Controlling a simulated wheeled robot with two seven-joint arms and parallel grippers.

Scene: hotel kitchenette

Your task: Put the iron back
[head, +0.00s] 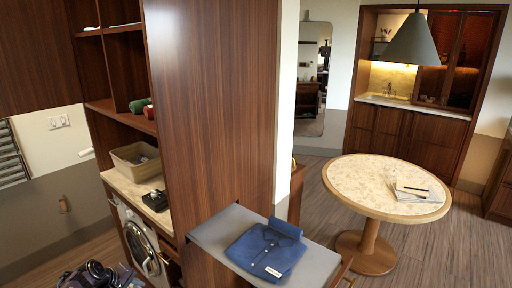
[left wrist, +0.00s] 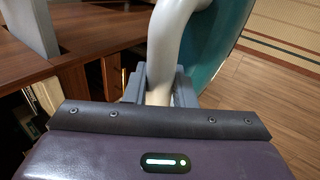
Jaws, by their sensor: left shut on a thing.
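In the left wrist view, my left gripper (left wrist: 158,88) is shut on the pale grey handle of the iron (left wrist: 222,52). The iron's teal body shows just beyond and to the right of the handle; its sole is hidden. In the head view, only dark purple parts of my arm show at the bottom left edge, and I cannot make out the iron there. A small black stand-like item (head: 155,200) sits on the counter (head: 128,187) above the washing machine; I cannot tell what it is. My right gripper is not in view.
A beige basket (head: 135,160) stands on the counter, behind the black item. A tall wooden panel (head: 215,110) separates the counter from the board. A round table (head: 375,180) stands at the right, with open floor around it.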

